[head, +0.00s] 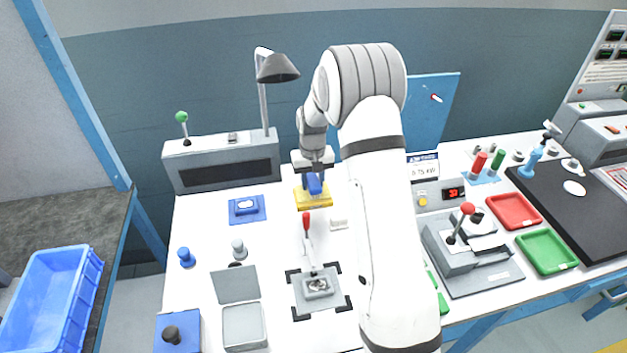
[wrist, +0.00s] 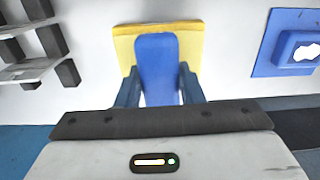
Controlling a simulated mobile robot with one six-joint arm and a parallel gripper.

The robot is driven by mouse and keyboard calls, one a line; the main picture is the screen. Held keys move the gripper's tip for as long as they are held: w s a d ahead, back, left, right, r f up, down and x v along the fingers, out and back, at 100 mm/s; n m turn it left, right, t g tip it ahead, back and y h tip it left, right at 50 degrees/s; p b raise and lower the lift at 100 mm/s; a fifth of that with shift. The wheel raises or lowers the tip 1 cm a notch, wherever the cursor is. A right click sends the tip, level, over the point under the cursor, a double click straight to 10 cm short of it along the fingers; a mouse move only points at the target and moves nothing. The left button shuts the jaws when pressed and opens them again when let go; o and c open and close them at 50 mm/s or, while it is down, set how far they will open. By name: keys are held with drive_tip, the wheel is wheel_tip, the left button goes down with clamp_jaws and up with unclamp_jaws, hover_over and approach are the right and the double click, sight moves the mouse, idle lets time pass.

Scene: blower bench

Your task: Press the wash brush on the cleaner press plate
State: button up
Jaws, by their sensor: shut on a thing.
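My gripper (head: 314,178) is shut on the blue wash brush (head: 313,185), which stands between its two dark blue fingers. In the wrist view the wash brush (wrist: 157,65) points away from my gripper (wrist: 160,88), over the yellow plate (wrist: 191,45). In the head view the yellow plate (head: 318,202), which looks like the cleaner press plate, lies on the white bench under the brush. The brush covers the middle of the plate, and I cannot tell whether its underside touches it.
A blue pad with a raised block (head: 246,208) lies left of the plate, also at right in the wrist view (wrist: 293,45). A red-handled fixture (head: 317,286) and a small white block (head: 339,222) stand nearer the front. A grey console with a lamp (head: 228,160) stands behind.

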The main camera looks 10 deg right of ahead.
sight(313, 179)
drive_tip(key=shift+s+f+b, duration=0.1)
drive_tip(key=shift+f+b, duration=0.5)
drive_tip(key=shift+f, duration=0.2)
idle(1.5)
drive_tip(key=shift+r, duration=0.1)
drive_tip(key=shift+r+p, duration=1.95)
drive_tip(key=shift+r, duration=1.5)
